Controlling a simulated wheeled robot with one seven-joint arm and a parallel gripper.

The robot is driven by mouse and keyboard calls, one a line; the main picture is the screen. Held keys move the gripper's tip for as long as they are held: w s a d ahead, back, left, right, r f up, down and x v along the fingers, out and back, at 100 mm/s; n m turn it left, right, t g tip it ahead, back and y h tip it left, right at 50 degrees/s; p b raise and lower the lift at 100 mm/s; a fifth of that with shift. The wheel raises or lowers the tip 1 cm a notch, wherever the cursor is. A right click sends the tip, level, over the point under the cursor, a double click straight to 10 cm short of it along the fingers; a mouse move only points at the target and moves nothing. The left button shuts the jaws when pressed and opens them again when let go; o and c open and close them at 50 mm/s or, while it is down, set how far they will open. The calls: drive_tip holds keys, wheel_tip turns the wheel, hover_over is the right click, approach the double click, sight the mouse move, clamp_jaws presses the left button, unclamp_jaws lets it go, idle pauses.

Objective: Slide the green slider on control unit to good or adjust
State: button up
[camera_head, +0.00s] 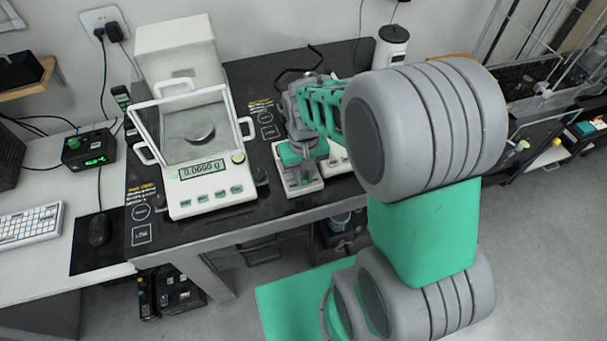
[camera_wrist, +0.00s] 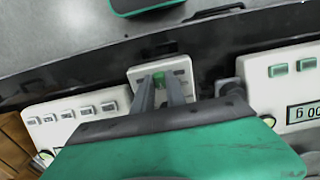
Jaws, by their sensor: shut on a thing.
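The control unit is a small pale box with a grey top at the black table's front edge. In the head view the control unit (camera_head: 313,187) sits right of the balance, partly under my gripper (camera_head: 299,172). In the wrist view the control unit (camera_wrist: 140,71) lies at the centre, and my gripper's (camera_wrist: 160,80) two dark fingers reach down onto it. The green slider (camera_wrist: 158,78) shows between the fingertips, and the fingers are shut on it. The good and adjust labels cannot be read.
Another pale device with buttons (camera_wrist: 75,115) is close on the other side. A black box with green digits (camera_head: 88,150) stands at left. The floor in front is clear.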

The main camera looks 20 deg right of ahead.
clamp_jaws()
idle(0.8)
